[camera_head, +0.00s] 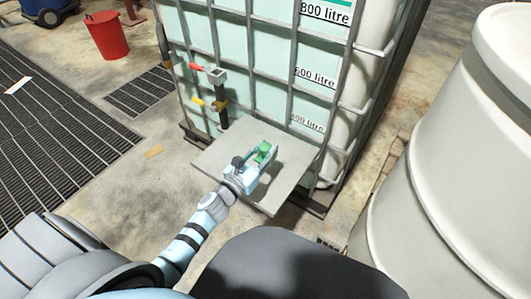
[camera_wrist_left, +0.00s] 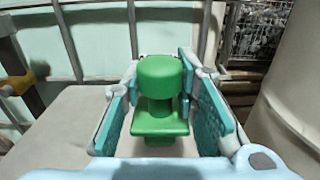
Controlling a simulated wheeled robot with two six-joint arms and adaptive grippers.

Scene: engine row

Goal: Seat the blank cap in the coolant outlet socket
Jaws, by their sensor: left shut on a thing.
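The green blank cap (camera_head: 264,150) has a round knob above a square block in the left wrist view (camera_wrist_left: 160,80). My left gripper (camera_head: 258,161) is shut on it, with a teal-padded finger on each side. It holds the cap over the grey plate; I cannot tell the gap beneath. A grey square-mouthed fitting (camera_head: 216,76) tops a black upright pipe beside the caged tank, to the upper left of the cap. It looks like the coolant outlet socket, its mouth facing up. The cap is apart from it. My right gripper is out of view.
The grey plate (camera_head: 222,157) juts out in front of the caged tank (camera_head: 268,84). Red (camera_head: 196,66) and yellow (camera_head: 197,101) handles stick out near the pipe. A large pale drum (camera_head: 455,180) stands at right. A red bucket (camera_head: 106,35) stands at upper left.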

